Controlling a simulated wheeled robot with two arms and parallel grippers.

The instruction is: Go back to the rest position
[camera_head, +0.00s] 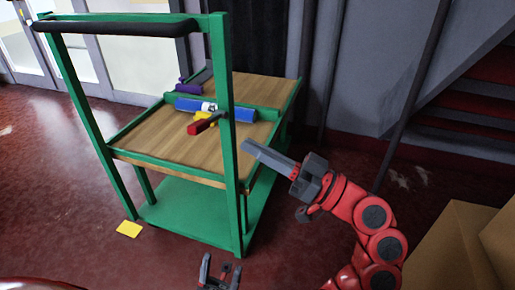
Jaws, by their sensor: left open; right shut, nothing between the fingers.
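My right gripper (247,146) is at the end of the red arm on the right. Its long grey fingers are closed together, point left and hold nothing. In the picture it lies beside the right edge of the green cart (148,161); I cannot tell if it touches the cart. My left gripper (221,265) shows at the bottom edge, below the cart's front. Its two dark fingers are spread apart with nothing between them. Most of the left arm is out of view.
On the cart's wooden top lie a blue roll (240,113), a red-handled tool (203,124) and a purple object (184,88). A yellow piece (129,229) lies on the red floor at left. Cardboard boxes (445,250) stand at lower right. A grey wall is behind.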

